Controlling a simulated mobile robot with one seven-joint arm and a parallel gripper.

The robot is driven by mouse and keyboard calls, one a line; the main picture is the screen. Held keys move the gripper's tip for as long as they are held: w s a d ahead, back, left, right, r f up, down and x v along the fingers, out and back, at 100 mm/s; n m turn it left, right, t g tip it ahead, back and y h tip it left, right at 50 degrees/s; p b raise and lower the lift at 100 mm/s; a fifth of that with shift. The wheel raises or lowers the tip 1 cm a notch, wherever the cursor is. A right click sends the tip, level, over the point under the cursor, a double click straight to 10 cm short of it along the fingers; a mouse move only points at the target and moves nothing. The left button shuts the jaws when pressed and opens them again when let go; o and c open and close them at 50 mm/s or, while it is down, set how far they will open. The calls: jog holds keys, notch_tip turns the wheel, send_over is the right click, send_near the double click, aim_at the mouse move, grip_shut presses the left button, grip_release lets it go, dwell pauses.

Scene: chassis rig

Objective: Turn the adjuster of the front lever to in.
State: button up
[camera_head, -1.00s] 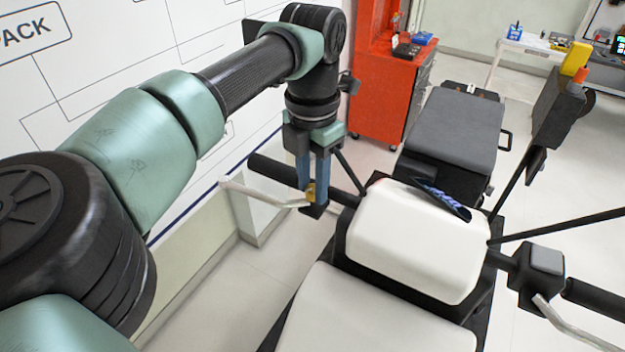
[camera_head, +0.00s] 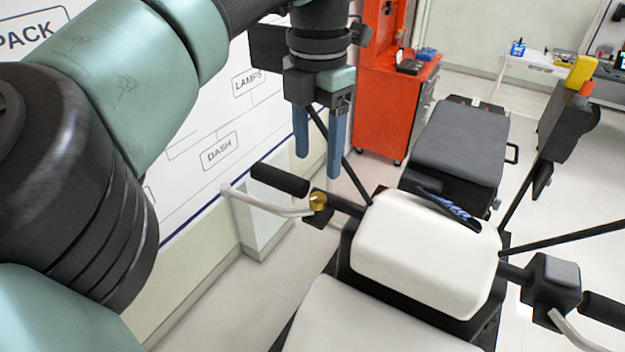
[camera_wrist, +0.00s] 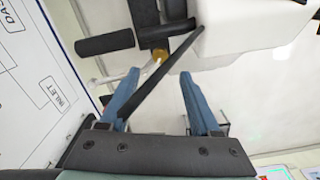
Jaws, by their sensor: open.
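The brass adjuster (camera_head: 318,201) sits at the root of the silver front lever (camera_head: 262,207), beside the black handlebar grip (camera_head: 279,179). In the wrist view the adjuster (camera_wrist: 160,56) shows beyond my fingertips, with the lever (camera_wrist: 112,76) and the grip (camera_wrist: 104,43) to its left. My gripper (camera_head: 317,162) is open and empty, with blue fingers pointing down, above the adjuster and apart from it. In the wrist view a dark rod crosses between the camera and the adjuster. The adjuster's marking is too small to read.
A thin black stay (camera_head: 341,158) runs close by my fingers. The white fairing (camera_head: 428,250) stands right of the adjuster. A labelled wall board (camera_head: 205,130) is at the left, and a red cabinet (camera_head: 385,115) stands behind.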

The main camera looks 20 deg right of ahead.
notch_tip(320, 180, up, 6)
jog(key=shift+f, duration=0.25)
jog(key=shift+d, duration=0.15)
